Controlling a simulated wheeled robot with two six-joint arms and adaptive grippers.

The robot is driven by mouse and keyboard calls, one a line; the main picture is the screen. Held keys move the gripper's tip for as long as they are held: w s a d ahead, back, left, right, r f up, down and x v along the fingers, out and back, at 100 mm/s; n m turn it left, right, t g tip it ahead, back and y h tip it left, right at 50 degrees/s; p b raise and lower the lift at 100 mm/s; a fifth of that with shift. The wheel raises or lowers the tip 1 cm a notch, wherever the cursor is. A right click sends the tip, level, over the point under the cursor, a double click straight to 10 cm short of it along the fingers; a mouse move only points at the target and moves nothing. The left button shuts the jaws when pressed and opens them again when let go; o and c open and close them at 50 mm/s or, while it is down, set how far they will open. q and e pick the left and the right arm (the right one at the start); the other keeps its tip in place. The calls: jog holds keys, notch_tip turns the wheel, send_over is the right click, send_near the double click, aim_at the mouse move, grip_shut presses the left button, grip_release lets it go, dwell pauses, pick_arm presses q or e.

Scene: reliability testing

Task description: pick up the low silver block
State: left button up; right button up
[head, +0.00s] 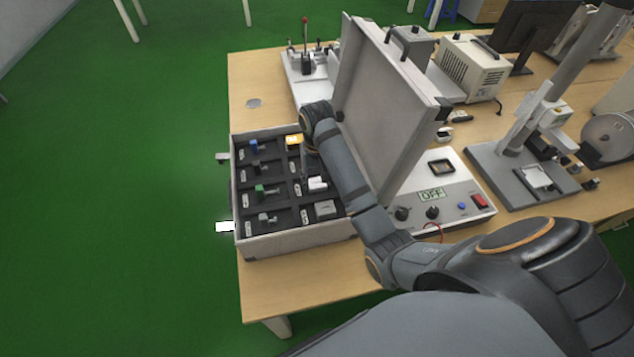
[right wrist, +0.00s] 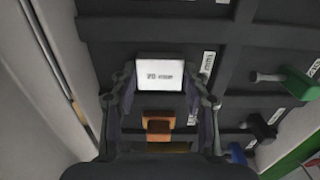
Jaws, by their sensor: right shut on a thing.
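A low silver block (head: 325,207) lies in the near right compartment of the open case (head: 290,243). My right gripper (head: 313,183) reaches down into the case, one compartment farther back. It is shut on a pale block (head: 318,185) with a white labelled top. In the right wrist view this block (right wrist: 160,74) sits between the fingertips of my right gripper (right wrist: 162,92). Whether it is clear of the compartment floor is hard to tell. The silver block is not recognisable in the right wrist view. My left gripper is not in view.
A yellow block (head: 293,140), a blue-handled part (head: 251,147) and a green part (head: 262,190) occupy other compartments. The raised lid (head: 395,115) stands close right of my arm. A control box (head: 450,195) reading OFF stands beyond it.

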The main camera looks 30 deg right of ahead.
aim_at(318, 184)
jog(key=shift+r, duration=0.1)
jog(key=shift+r+p, duration=0.3)
jog(key=shift+p, duration=0.1)
jog(key=r+p, duration=0.2)
jog(key=p, duration=0.1)
jog(key=r+p, duration=0.1)
jog(key=r, duration=0.1)
jog(key=shift+s+r+p, duration=0.1)
jog(key=shift+s+p, duration=0.25)
jog(key=s+r+p, duration=0.2)
jog(key=p, duration=0.1)
jog(key=s+r+p, duration=0.2)
jog(key=r+p, duration=0.1)
jog(key=p, duration=0.1)
jog(key=shift+s+r, duration=0.3)
jog(key=shift+r, duration=0.05)
jog(key=s+p, duration=0.1)
jog(key=s, duration=0.2)
jog(key=s+r+p, duration=0.1)
jog(key=s, duration=0.2)
jog(key=s+r+p, duration=0.1)
jog(key=s, duration=0.1)
jog(key=shift+s+d+r, duration=0.1)
jog(key=shift+s, duration=0.3)
